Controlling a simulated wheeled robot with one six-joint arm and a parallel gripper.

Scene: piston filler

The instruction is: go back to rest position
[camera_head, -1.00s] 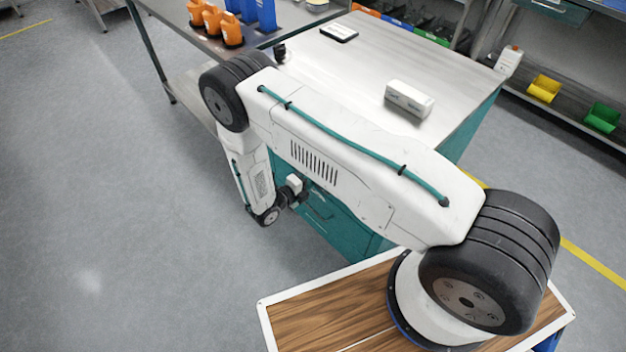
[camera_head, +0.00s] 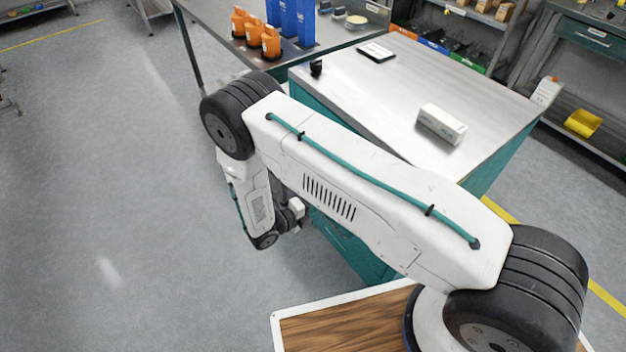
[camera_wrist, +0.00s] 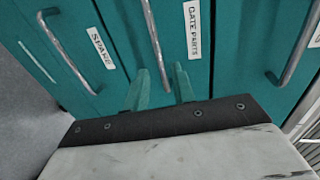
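My gripper (camera_wrist: 160,72) shows in the wrist view as two teal fingers standing apart. I cannot tell the distance to the drawers. In the head view my arm is folded, with its wrist hanging low beside the teal cabinet (camera_head: 345,250). The fingers cannot be made out there.
The steel worktop (camera_head: 400,85) carries a white box (camera_head: 441,124) and a dark flat device (camera_head: 376,52). Orange bottles (camera_head: 270,42) stand on the bench behind. A yellow bin (camera_head: 583,123) is on the right shelf. Open grey floor (camera_head: 100,200) lies to the left.

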